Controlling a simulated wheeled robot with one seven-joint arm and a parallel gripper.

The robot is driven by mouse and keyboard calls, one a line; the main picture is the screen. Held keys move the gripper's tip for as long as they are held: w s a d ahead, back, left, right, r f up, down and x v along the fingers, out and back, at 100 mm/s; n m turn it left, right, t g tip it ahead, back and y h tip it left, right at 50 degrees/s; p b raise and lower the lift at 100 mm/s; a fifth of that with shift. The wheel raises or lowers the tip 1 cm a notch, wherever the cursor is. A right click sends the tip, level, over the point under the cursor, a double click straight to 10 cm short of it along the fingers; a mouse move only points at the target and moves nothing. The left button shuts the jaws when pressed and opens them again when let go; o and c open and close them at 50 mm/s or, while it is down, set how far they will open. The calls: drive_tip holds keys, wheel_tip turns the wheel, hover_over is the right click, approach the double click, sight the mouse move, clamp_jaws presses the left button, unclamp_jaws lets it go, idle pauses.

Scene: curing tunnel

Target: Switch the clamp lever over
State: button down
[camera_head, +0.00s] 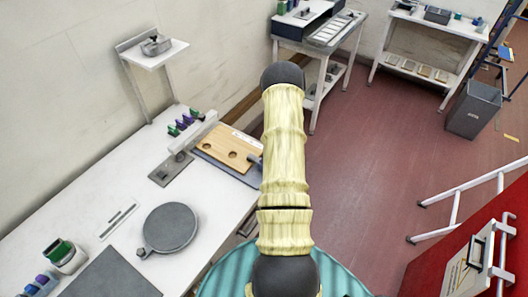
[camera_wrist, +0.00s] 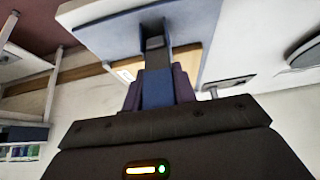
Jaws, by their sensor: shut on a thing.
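In the wrist view my gripper (camera_wrist: 158,85) is shut on a blue bar, which looks like the clamp lever (camera_wrist: 157,92). The bar runs up between the two purplish fingers to a dark part over the blue-grey plate (camera_wrist: 195,30). A wooden board (camera_wrist: 187,63) with a pale label shows behind it. In the head view the board (camera_head: 212,146), with round holes, lies on the bench fixture beside a pale grey bar (camera_head: 195,132). A small dark blue piece shows at the board's right edge; my arm hides the gripper and most of the lever there.
A small wall shelf (camera_head: 152,54) stands behind. The red floor (camera_head: 365,150) to the right is mostly open, with a grey bin (camera_head: 474,108) farther off.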

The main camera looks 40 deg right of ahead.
drive_tip(key=shift+w+r+g+p, duration=0.15)
drive_tip(key=shift+w+g+p, duration=0.15)
drive_tip(key=shift+p, duration=0.25)
drive_tip(key=c, duration=1.1)
unclamp_jaws()
drive_tip(key=shift+s, duration=0.1)
drive_tip(key=b+v, duration=0.2)
drive_tip(key=v, duration=1.5)
drive_tip(key=shift+a+r+b, duration=0.15)
drive_tip(key=shift+b, duration=0.2)
